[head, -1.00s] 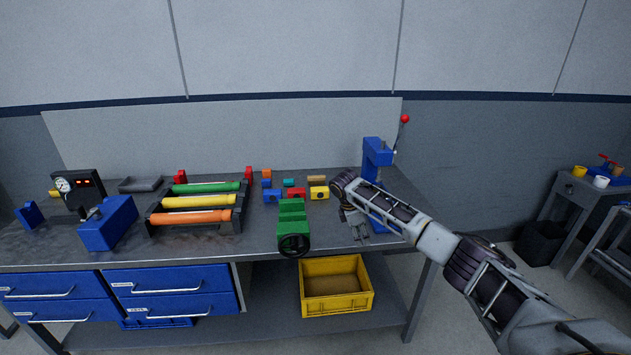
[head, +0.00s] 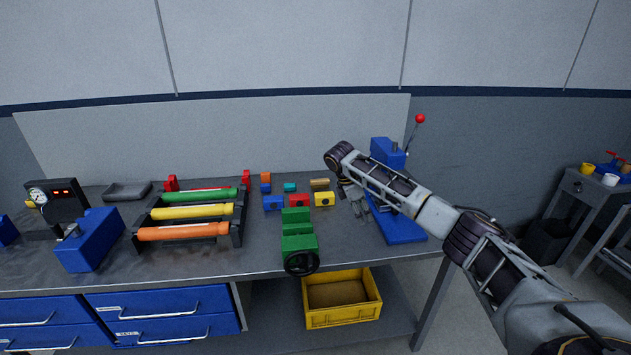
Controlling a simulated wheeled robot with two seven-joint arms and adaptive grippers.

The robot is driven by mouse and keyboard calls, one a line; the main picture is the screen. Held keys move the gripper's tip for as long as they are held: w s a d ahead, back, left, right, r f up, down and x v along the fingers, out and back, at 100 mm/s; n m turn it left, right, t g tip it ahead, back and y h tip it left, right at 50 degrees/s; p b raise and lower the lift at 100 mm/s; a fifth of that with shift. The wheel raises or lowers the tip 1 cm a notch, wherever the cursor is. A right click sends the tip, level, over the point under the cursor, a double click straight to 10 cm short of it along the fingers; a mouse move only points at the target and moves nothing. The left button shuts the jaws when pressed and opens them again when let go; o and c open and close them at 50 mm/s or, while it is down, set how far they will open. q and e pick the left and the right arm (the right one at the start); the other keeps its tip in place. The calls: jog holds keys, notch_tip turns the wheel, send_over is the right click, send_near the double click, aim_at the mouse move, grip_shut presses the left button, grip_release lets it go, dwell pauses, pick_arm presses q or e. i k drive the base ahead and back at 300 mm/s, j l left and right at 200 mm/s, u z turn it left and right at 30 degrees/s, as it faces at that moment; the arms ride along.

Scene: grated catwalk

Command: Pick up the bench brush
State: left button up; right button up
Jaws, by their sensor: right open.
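No brush with clear bristles can be made out. A small tan, wood-coloured piece (head: 320,184) lies on the workbench behind the yellow block; it may be the bench brush, but it is too small to tell. My right gripper (head: 359,208) is open and points down over the bench top, to the right of the tan piece and apart from it. Its fingers are small and partly lost against the grey bench. My left gripper is not in view.
The workbench (head: 130,275) holds a green vise (head: 298,235), blue, red and yellow blocks (head: 324,200), a rack of coloured tubes (head: 190,212) and a blue press (head: 402,228) close beside my right arm. A yellow bin (head: 342,313) sits below.

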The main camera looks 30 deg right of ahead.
aim_at(322, 183)
jog(key=i, duration=1.5)
